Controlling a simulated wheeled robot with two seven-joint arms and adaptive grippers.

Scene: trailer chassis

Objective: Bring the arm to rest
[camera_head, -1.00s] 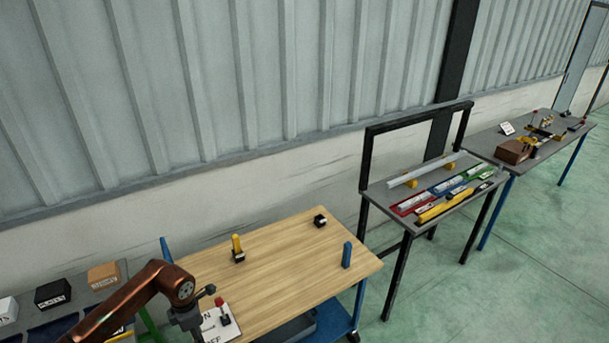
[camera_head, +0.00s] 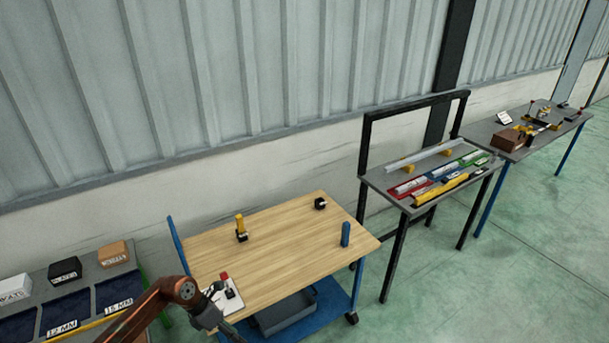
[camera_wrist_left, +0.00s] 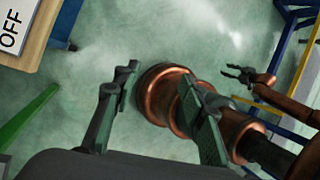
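My left arm (camera_head: 186,290) is copper and comes in from the bottom left in the head view, bent down by the near left corner of the wooden table. In the left wrist view my left gripper (camera_wrist_left: 158,76) has its two dark fingers spread, with nothing between them. It is over green floor, and a large copper part of my own body shows behind the fingers. My right gripper (camera_wrist_left: 229,73) shows small at the right in the left wrist view, its fingers apart and empty. The right arm does not show in the head view.
The wooden table (camera_head: 285,255) holds a yellow-topped piece (camera_head: 240,226), a black block (camera_head: 320,203), a blue post (camera_head: 345,234) and a red-knobbed switch on a white card (camera_head: 231,296). Dark bins (camera_head: 118,289) stand left. Grey tables (camera_head: 382,178) stand right; floor there is clear.

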